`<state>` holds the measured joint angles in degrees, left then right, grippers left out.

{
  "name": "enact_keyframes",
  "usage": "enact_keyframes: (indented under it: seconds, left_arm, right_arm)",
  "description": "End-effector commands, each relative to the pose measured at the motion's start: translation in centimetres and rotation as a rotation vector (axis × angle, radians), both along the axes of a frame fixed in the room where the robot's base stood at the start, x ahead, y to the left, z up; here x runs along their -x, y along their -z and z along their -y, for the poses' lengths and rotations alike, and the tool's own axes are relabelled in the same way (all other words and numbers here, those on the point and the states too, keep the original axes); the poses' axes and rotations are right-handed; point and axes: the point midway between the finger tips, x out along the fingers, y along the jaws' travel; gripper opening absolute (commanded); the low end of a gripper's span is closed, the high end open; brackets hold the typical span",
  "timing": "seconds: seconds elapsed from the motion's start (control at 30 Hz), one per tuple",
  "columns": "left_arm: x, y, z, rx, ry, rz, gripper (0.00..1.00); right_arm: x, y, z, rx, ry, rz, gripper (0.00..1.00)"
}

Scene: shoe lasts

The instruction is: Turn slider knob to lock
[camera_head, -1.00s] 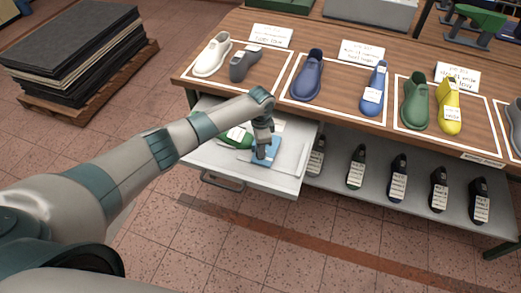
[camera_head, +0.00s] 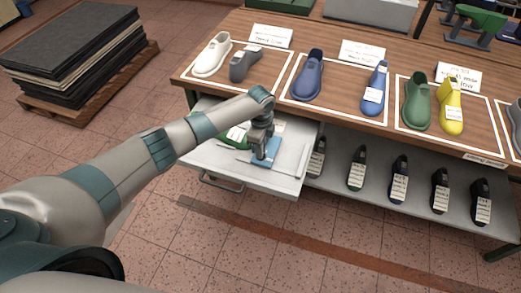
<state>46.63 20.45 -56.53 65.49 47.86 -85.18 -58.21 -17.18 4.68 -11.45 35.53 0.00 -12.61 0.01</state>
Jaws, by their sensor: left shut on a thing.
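An open drawer (camera_head: 222,172) stands out below the left end of the wooden table. A flat blue thing (camera_head: 266,150) lies in it. My left gripper (camera_head: 263,155) points down into the drawer and is shut at the blue thing. The knob and the held part are too small and too covered by the fingers to tell apart. A green thing (camera_head: 234,136) lies behind my arm in the drawer, partly hidden. A thin light tool (camera_head: 232,159) lies near the drawer's middle. My right gripper is not in view.
The tabletop (camera_head: 272,85) bears shoes and lasts in white-outlined areas with cards. Several dark labelled lasts stand on a lower shelf (camera_head: 325,182) right of the drawer. A pallet of dark sheets (camera_head: 70,65) is at the upper left. The floor in front is clear.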

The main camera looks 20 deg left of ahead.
Motion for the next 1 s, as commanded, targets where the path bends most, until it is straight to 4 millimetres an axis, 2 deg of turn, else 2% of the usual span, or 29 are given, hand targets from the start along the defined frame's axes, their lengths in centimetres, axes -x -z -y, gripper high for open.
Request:
enact_keyframes:
  seconds: [0.27,0.3,0.33,0.37,0.77,1.0]
  left_arm:
    - [-0.1,-0.1,0.1,0.001,0.002,0.002,0.0]
    - [-0.1,-0.1,0.1,0.001,0.002,0.002,0.19]
    - [-0.1,-0.1,0.1,0.001,0.002,0.002,0.26]
    - [-0.1,-0.1,0.1,0.001,0.001,0.002,0.28]
    - [-0.1,-0.3,0.1,0.001,0.001,0.002,0.28]
    - [-0.1,-2.4,0.0,0.0,0.0,0.003,0.28]
  right_arm:
    - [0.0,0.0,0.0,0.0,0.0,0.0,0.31]
    - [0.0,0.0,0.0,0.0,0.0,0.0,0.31]
    - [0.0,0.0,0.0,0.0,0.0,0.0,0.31]
    - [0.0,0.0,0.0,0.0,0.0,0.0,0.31]
    - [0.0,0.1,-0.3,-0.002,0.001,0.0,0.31]
    - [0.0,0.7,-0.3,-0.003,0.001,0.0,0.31]
